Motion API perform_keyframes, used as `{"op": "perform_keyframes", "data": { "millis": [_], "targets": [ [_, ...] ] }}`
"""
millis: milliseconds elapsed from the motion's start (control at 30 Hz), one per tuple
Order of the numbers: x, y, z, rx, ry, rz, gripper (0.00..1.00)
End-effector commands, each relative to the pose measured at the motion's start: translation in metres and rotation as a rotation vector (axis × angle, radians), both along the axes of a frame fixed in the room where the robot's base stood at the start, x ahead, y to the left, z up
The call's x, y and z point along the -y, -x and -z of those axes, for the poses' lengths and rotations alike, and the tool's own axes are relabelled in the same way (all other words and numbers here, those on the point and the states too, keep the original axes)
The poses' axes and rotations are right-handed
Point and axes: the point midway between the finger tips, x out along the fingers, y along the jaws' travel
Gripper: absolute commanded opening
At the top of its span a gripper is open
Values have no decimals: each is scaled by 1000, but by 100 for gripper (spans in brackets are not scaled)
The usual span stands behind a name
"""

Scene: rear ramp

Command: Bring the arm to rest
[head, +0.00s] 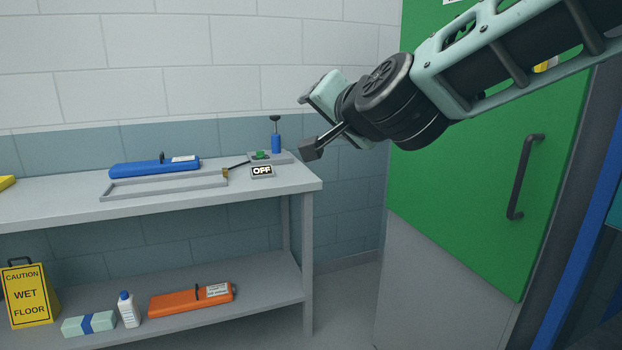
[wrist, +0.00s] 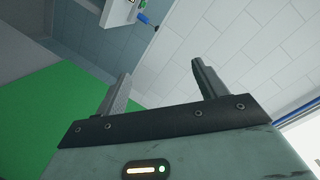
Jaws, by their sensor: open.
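My arm reaches in from the upper right of the head view. My gripper (head: 306,125) is at its end, in the air above and to the right of the grey bench (head: 60,202). In the wrist view my gripper (wrist: 161,88) shows two dark fingers set wide apart with nothing between them. It is open and empty, and it touches nothing that I can see.
The green door (head: 478,195) with a dark handle (head: 523,177) stands behind my arm. The bench carries a blue pack (head: 150,169), a grey frame, an OFF sign (head: 262,171) and a blue-based knob. Below are an orange pack (head: 190,301), a bottle and a yellow wet-floor sign (head: 30,295).

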Motion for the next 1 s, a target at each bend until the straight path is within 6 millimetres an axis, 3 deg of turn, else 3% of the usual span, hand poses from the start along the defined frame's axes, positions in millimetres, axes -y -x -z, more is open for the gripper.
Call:
{"op": "perform_keyframes", "data": {
  "millis": [100, 233, 400, 500, 600, 700, 1000],
  "targets": [
    [-20, 60, 56, -164, 207, -244, 71],
    [-15, 133, 118, -347, 435, -475, 71],
    [29, 226, 181, -585, 728, -718, 71],
    [62, 269, 203, -706, 872, -819, 71],
    [91, 299, 215, -798, 980, -884, 71],
    [108, 315, 220, -853, 1044, -920, 71],
    [116, 322, 223, -879, 1073, -935, 71]
  ]
}}
